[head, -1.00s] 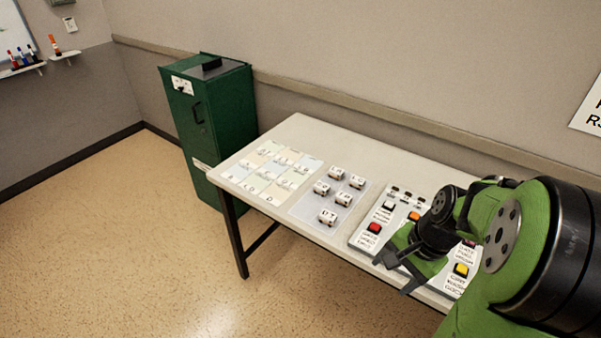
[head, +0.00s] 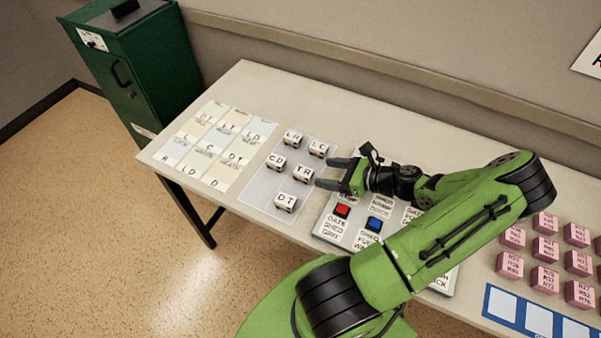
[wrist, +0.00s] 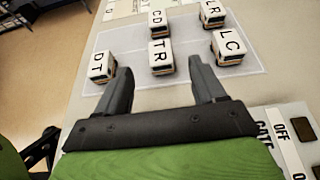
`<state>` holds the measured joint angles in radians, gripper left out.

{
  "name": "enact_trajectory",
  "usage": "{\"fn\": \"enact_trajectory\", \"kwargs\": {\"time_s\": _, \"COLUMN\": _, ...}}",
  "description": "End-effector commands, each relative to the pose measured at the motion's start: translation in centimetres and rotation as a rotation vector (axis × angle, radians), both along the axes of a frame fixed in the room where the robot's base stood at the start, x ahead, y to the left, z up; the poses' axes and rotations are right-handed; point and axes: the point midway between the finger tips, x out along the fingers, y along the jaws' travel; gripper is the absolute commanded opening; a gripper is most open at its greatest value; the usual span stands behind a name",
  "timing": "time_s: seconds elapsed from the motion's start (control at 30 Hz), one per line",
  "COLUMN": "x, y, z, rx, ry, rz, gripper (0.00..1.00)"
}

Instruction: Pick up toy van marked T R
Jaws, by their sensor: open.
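The toy van marked T R (head: 303,174) is a small white block-like van on a pale grey mat (head: 262,186) on the table. In the wrist view the T R van (wrist: 161,57) stands just beyond my fingertips, roughly midway between them. My gripper (head: 330,173) is open and empty, just right of the T R van in the head view; it also shows in the wrist view (wrist: 158,75). Vans marked C D (head: 276,163), L R (head: 292,138), L C (head: 318,149) and D T (head: 286,202) stand around it.
A button panel (head: 332,228) lies right of the mat, under my arm. Lettered cards (head: 210,147) lie at the table's left. Pink blocks (head: 545,249) and a blue-framed strip (head: 500,304) are at the right. A green cabinet (head: 135,70) stands behind the left end.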

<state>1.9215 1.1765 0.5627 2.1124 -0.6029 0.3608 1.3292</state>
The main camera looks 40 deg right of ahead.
Motion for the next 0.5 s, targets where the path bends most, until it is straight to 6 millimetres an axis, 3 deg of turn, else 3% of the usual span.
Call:
{"fn": "enact_trajectory", "kwargs": {"time_s": 0.1, "x": 2.2, "y": 0.9, "z": -1.1, "rx": 0.002, "ry": -0.002, "rz": 0.005, "gripper": 0.69}}
{"fn": "enact_trajectory", "kwargs": {"time_s": 0.5, "x": 7.2, "y": 2.9, "z": -3.8, "rx": -0.001, "ry": 0.000, "rz": 0.004, "gripper": 0.69}}
